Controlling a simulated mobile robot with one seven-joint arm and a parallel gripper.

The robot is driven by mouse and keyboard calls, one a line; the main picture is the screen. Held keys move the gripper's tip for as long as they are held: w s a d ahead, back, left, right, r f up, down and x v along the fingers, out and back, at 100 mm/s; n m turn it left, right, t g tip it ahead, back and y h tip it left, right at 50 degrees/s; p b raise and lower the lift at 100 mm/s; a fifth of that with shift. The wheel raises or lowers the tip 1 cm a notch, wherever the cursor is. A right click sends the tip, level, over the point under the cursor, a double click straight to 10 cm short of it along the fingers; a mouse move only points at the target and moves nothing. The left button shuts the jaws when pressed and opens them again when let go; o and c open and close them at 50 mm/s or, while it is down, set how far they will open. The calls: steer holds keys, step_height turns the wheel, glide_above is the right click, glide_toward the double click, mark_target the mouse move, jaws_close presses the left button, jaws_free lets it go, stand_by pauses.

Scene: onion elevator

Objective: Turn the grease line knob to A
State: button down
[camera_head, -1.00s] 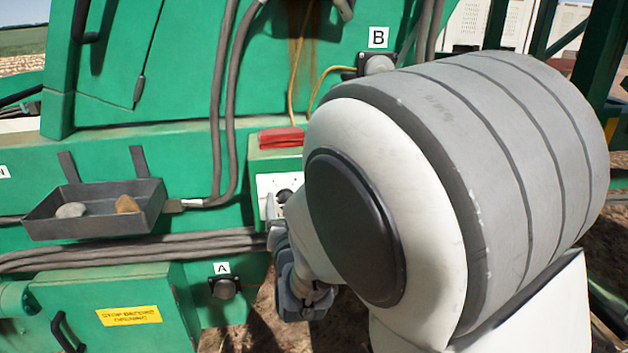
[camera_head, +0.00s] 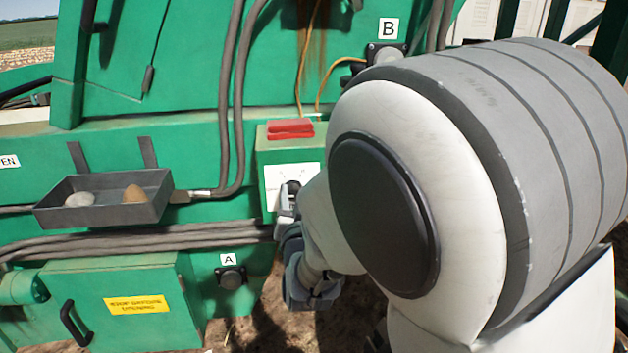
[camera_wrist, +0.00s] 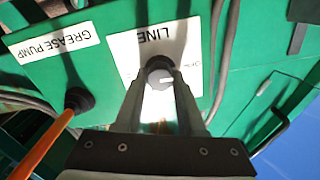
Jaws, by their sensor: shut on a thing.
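The grease line knob (camera_wrist: 158,72) is a round grey knob with a white pointer mark, on a white plate (camera_wrist: 150,42) whose "LINE" lettering appears upside down in the wrist view. The mark points roughly right there; the plate's position letters are hidden or too small to read. My gripper (camera_wrist: 160,80) is shut on the knob, one finger on each side. In the head view, my gripper (camera_head: 287,208) reaches the white plate (camera_head: 283,178) on the green box, and my arm covers part of that box.
Red block (camera_head: 290,128) tops the box. A grey tray (camera_head: 60,210) with two lumps hangs left. Port A (camera_head: 231,277) sits below, port B (camera_head: 385,53) above right. Hoses (camera_head: 130,243) run left of the box. An orange lever (camera_wrist: 48,140) shows in the wrist view.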

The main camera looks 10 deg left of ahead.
steer(key=shift+f+b, duration=0.15)
steer(key=shift+b, duration=0.25)
steer(key=m+b, duration=0.2)
steer(key=b, duration=0.1)
steer(key=shift+d+f+b, duration=0.1)
steer(key=shift+f+b, duration=0.1)
steer(key=shift+b, duration=0.15)
steer(key=m+b, duration=0.3)
steer(key=b, duration=0.2)
steer(key=shift+m+b, duration=0.4)
steer(key=m+b, duration=0.3)
steer(key=b, duration=0.1)
steer(key=shift+b, duration=0.35)
steer(key=m+b, duration=0.2)
steer(key=shift+r+m, duration=0.15)
steer(key=shift+m, duration=0.15)
steer(key=shift+r+b, duration=0.1)
steer(key=shift+b, duration=0.25)
steer(key=c, duration=0.5)
jaws_free()
steer(key=shift+s, duration=0.1)
